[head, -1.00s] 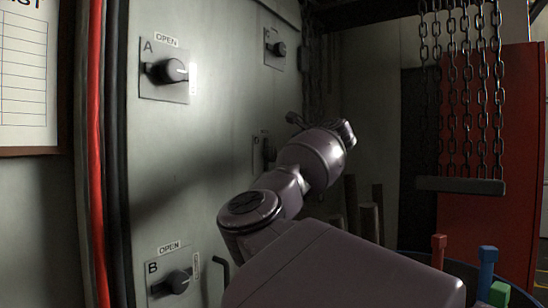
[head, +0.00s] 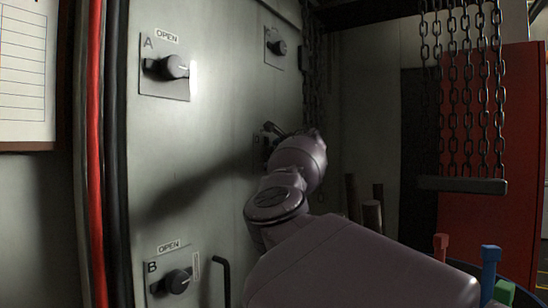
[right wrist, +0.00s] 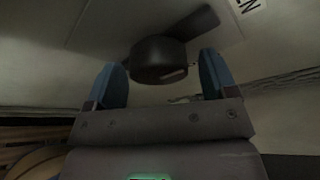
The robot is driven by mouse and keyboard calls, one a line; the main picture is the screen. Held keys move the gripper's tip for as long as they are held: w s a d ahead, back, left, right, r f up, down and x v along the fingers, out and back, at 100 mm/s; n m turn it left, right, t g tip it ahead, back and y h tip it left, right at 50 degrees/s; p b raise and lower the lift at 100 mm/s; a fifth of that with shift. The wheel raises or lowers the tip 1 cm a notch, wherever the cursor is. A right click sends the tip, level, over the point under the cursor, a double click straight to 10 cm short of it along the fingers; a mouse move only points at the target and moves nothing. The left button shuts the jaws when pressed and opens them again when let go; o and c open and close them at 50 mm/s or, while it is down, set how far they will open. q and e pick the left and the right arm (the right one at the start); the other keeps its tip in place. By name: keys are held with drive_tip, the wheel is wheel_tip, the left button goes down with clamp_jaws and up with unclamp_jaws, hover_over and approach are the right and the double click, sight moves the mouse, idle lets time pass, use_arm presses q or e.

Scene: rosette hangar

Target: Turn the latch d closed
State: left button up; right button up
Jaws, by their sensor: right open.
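Latch d (head: 258,140) is on the grey panel, mostly hidden behind my right arm in the head view. In the right wrist view, a dark round latch knob (right wrist: 158,58) with a bar reaching to the upper right sits on a pale plate. My right gripper (right wrist: 162,78) is open, with its two blue fingertips apart on either side of the knob. Whether they touch it I cannot tell. In the head view the right gripper (head: 280,130) is close to the panel, mostly hidden by its wrist. My left gripper is not in view.
Latch A (head: 172,68), latch B (head: 176,282) and another latch (head: 277,47) are on the same panel (head: 215,100). A dark handle (head: 226,280) is beside latch B. Chains (head: 468,90) hang at the right, above a dark bar (head: 462,185).

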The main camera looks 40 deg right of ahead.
drive_tip(key=shift+w, duration=0.1)
drive_tip(key=c, duration=0.9)
